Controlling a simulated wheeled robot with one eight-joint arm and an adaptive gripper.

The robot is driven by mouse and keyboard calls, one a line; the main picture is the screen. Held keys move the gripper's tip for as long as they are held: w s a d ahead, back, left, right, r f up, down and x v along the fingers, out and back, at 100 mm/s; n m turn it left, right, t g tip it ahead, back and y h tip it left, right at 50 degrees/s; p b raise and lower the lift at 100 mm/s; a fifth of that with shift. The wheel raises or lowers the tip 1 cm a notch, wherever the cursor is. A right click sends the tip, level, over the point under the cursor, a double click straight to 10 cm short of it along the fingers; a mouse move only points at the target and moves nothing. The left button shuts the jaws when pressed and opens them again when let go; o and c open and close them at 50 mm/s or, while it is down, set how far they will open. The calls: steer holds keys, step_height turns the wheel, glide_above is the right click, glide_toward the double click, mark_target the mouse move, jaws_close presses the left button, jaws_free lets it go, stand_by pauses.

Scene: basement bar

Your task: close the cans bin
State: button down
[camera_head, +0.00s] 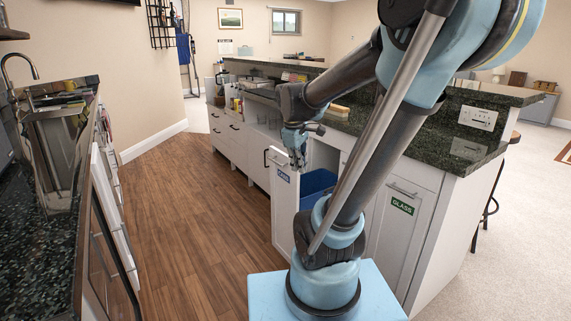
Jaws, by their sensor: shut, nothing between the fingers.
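The cans bin is a white pull-out front (283,215) with a blue label (283,176) that appears to read "CANS". It stands pulled out from the island cabinets, and a blue tub (318,182) shows behind it. Its top opening is partly hidden by my arm. My gripper (298,160) is shut and empty, pointing down by the top of the white front, at its right end. I cannot tell whether it touches the front.
The glass bin front (395,235), with a green "GLASS" label, is closed to the right. The dark stone island top (420,130) lies above. A counter with a sink (55,130) and open fronts (112,215) is at left. Wood floor (185,200) between is clear.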

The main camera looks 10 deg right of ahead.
mark_target(286, 161)
steer(key=w+a+f+n+h, duration=0.1)
steer(key=w+a+n, duration=0.3)
steer(key=w+n, duration=0.55)
steer(key=w+a+f+n+h, duration=0.1)
steer(key=w+a+n, duration=0.25)
steer(key=w, duration=1.15)
steer(key=w+d+f, duration=0.1)
steer(key=d+f, duration=0.1)
steer(key=f, duration=0.1)
steer(key=w+d+f, duration=0.1)
steer(key=d+f, duration=0.4)
steer(key=f, duration=0.1)
steer(key=shift+w+d, duration=0.25)
steer(key=shift+w, duration=0.15)
